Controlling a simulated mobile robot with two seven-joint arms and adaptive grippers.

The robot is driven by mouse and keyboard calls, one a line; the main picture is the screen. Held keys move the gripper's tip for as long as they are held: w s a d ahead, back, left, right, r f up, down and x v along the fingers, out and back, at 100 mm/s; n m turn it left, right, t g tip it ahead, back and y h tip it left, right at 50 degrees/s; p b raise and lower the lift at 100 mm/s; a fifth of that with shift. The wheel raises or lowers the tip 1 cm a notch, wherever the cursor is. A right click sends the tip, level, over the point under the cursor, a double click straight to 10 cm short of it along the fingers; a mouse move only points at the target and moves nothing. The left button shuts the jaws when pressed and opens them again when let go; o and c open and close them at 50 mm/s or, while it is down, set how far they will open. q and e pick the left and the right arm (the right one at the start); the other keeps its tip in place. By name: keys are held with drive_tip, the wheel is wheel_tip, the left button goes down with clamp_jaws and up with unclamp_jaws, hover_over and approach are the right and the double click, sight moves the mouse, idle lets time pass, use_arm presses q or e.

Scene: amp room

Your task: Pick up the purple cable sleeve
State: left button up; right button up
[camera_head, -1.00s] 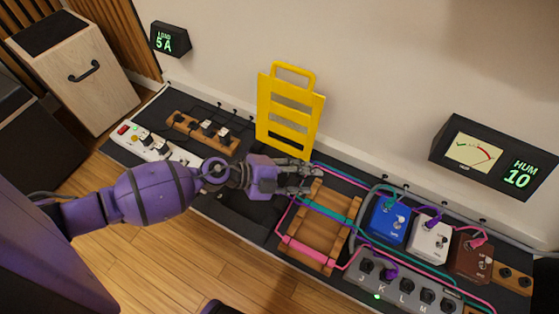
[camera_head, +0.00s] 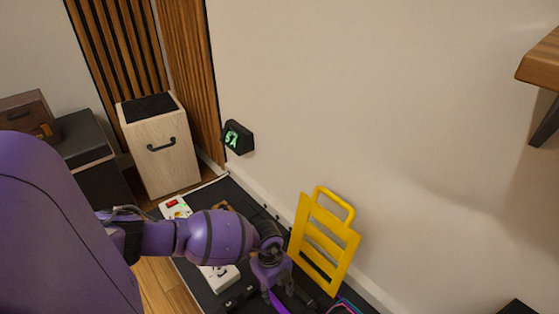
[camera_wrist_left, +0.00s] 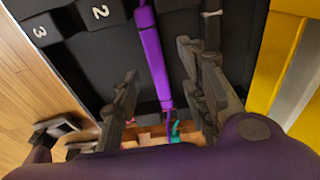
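The purple cable sleeve (camera_wrist_left: 151,50) is a long bright tube on a thin purple cable, lying over a black surface in the left wrist view. In the head view a short part of it (camera_head: 278,303) shows at the bottom edge, beside my left gripper (camera_head: 279,290). My left gripper (camera_wrist_left: 157,65) is open in the wrist view, with its dark fingers on either side of the sleeve and visible gaps to it. Whether the fingers are level with the sleeve or above it, I cannot tell. My right gripper is in neither view.
A yellow slotted panel (camera_head: 323,240) stands close to the right of my left gripper. Black blocks marked 2 and 3 (camera_wrist_left: 70,25) lie left of the sleeve. A white power strip (camera_head: 221,279) is left of the gripper. The wall rises behind the board.

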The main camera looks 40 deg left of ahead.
sight(278, 304)
use_arm(q)
drive_tip(key=f+b, duration=0.1)
drive_tip(key=d+f, duration=0.1)
drive_tip(key=f, duration=0.1)
drive_tip(key=f+b, duration=0.1)
drive_tip(key=shift+s+d+f+b, duration=0.25)
drive_tip(key=shift+s+d+b, duration=0.05)
drive_tip(key=shift+s+b, duration=0.05)
drive_tip(key=shift+f, duration=0.1)
drive_tip(key=c, duration=0.9)
clamp_jaws()
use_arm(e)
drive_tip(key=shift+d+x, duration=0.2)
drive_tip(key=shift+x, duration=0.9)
